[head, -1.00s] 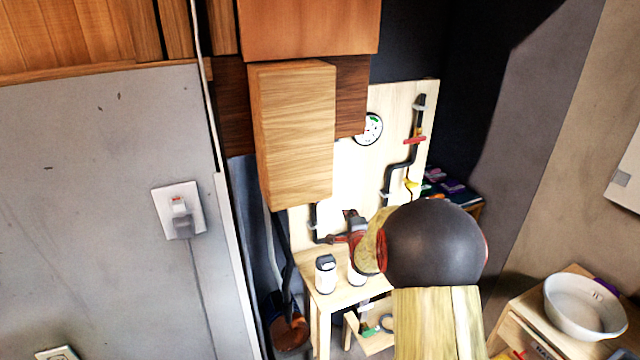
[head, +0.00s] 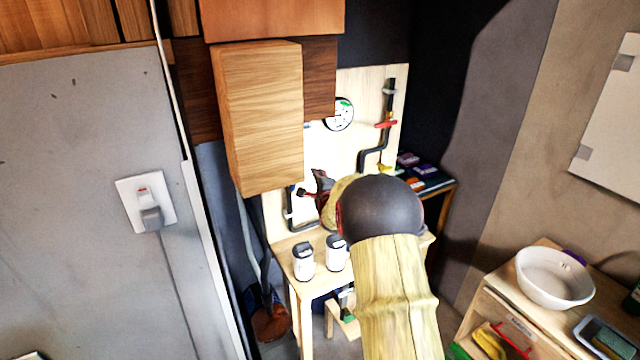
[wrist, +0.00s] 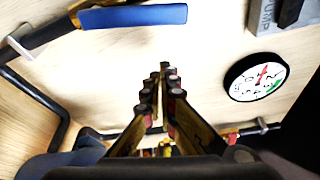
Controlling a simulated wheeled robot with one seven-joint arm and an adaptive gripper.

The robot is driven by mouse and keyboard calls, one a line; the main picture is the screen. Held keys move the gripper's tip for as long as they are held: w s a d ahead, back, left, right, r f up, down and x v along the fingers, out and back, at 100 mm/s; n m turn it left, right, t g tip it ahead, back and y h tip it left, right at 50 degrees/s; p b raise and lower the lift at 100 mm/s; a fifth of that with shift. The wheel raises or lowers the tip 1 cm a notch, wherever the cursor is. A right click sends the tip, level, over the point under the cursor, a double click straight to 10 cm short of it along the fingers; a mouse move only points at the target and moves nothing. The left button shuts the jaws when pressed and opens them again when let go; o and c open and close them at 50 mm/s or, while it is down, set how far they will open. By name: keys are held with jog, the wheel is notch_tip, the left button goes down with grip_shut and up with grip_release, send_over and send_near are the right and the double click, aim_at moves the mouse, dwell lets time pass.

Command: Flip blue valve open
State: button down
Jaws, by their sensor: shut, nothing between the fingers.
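The blue valve handle (wrist: 131,16) shows at the upper left of the wrist view, lying nearly crosswise on a pipe along the pale wooden board. My gripper (wrist: 163,82) is shut with nothing between its fingers. Its tips are below and to the right of the blue handle in that view, apart from it. In the head view my gripper (head: 315,188) is in front of the board (head: 366,90), partly hidden by my wrist. I cannot make out the blue handle in the head view.
A gauge (head: 339,114) is on the board, also in the wrist view (wrist: 256,77). A red valve handle (head: 385,124) is on the right pipe. Two white canisters (head: 304,262) (head: 337,252) stand on the small table below. A wooden cabinet (head: 262,118) hangs close at left.

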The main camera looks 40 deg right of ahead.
jog(key=a, duration=0.2)
jog(key=a+r, duration=0.1)
jog(key=a, duration=0.1)
jog(key=shift+w+b, duration=0.35)
jog(key=shift+w, duration=0.05)
jog(key=b, duration=0.1)
jog(key=a+r+b, duration=0.1)
jog(key=shift+w+a+r+b, duration=0.1)
jog(key=shift+w+a+b, duration=0.1)
jog(key=shift+a+b, duration=0.15)
jog(key=shift+d, duration=0.1)
